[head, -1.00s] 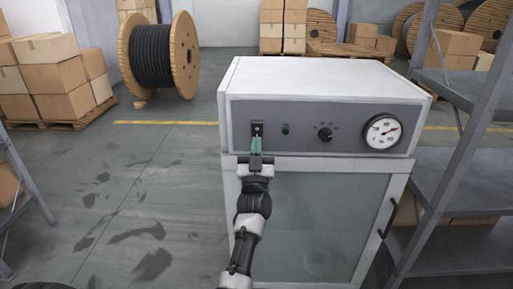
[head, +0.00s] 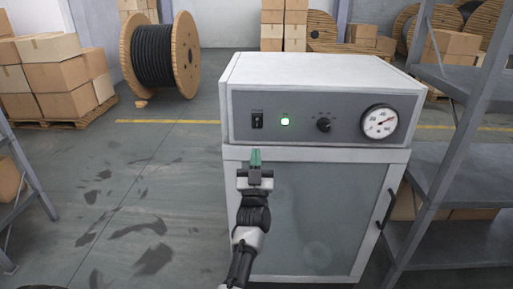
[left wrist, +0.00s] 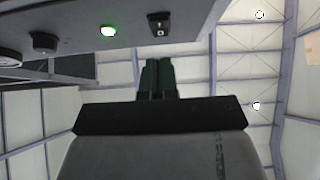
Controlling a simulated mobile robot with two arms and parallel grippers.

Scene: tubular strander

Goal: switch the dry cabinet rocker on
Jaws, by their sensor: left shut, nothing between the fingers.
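The dry cabinet (head: 320,75) is a white box with a grey control panel and a glazed door below. Its black rocker (head: 257,121) is at the left end of the panel and also shows in the left wrist view (left wrist: 159,23). Beside it the indicator lamp (head: 285,122) glows bright green; it is lit in the left wrist view too (left wrist: 108,31). My left gripper (head: 255,156) has green fingertips, shut and empty, just below the rocker and apart from it. In the left wrist view the shut fingers (left wrist: 158,77) point toward the panel. My right gripper is not in view.
The panel also carries a black knob (head: 323,125) and a round dial gauge (head: 380,121). A grey metal shelf (head: 450,160) stands close on the right. Stacked boxes (head: 60,75) and a cable reel (head: 160,55) are at the back left.

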